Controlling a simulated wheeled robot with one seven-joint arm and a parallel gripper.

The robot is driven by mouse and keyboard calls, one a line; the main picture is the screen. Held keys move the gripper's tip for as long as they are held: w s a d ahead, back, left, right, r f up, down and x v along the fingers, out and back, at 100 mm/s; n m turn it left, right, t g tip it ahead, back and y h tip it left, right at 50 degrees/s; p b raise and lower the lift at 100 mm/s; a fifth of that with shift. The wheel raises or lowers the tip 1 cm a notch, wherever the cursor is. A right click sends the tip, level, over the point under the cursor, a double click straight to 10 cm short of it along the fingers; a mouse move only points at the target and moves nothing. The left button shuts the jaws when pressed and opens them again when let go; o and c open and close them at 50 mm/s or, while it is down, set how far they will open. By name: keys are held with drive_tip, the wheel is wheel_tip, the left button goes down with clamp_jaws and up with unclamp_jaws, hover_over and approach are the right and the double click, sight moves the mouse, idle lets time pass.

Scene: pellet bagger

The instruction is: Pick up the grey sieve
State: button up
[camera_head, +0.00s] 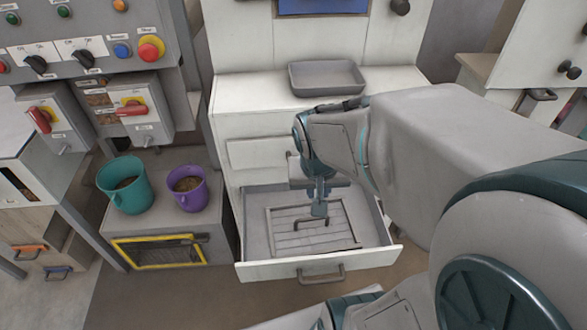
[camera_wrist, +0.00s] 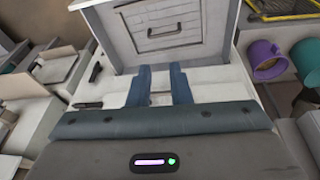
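A grey slatted panel in a frame (camera_head: 288,240), which looks like the grey sieve, lies in the open white drawer (camera_head: 270,272). It has a dark handle (camera_head: 311,220) on top. The panel (camera_wrist: 137,36) and its handle (camera_wrist: 165,33) also show in the wrist view, beyond my fingertips. My gripper (camera_head: 320,207) hangs over the drawer, close to the handle and hiding part of the panel. In the wrist view my gripper (camera_wrist: 163,70) is open, with an empty gap between its two fingers. I cannot tell exact height above the handle.
A grey tray (camera_head: 328,78) stands on the white counter above the drawer. A teal bucket (camera_head: 126,188) and a purple bucket (camera_head: 186,190) stand on a grey stand to the left. A control panel with switches (camera_head: 80,45) is at upper left. The drawer walls surround the panel.

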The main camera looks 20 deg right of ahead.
drive_tip(key=w+d+f+m+b, duration=0.1)
drive_tip(key=w+d+f+m, duration=0.1)
drive_tip(key=d+f+m, duration=0.3)
drive_tip(key=w+d+f+m+b, duration=0.1)
drive_tip(key=w+d+f, duration=0.15)
drive_tip(key=f, duration=0.55)
drive_tip(key=m+t+y+b, duration=0.2)
drive_tip(key=m+t+y, duration=0.25)
drive_tip(key=m, duration=0.55)
approach(312, 219)
drive_tip(key=shift+g, duration=0.25)
drive_tip(key=b+x, duration=0.1)
drive_tip(key=x, duration=0.1)
drive_tip(key=b+x, duration=0.2)
drive_tip(key=x, duration=0.1)
drive_tip(key=shift+a+r, duration=0.2)
drive_tip(key=shift+a, duration=0.05)
drive_tip(key=shift+d+b+x, duration=0.15)
drive_tip(key=shift+b+x, duration=0.1)
drive_tip(key=shift+x, duration=0.75)
drive_tip(key=shift+d+b+x, duration=0.15)
drive_tip(key=shift+b+x, duration=0.1)
drive_tip(key=shift+x, duration=0.75)
drive_tip(key=shift+d+b+x, duration=0.2)
drive_tip(key=shift+b+x, duration=0.05)
drive_tip(key=shift+x, duration=0.8)
drive_tip(key=shift+w, duration=0.1)
drive_tip(key=shift+c, duration=0.4)
clamp_jaws()
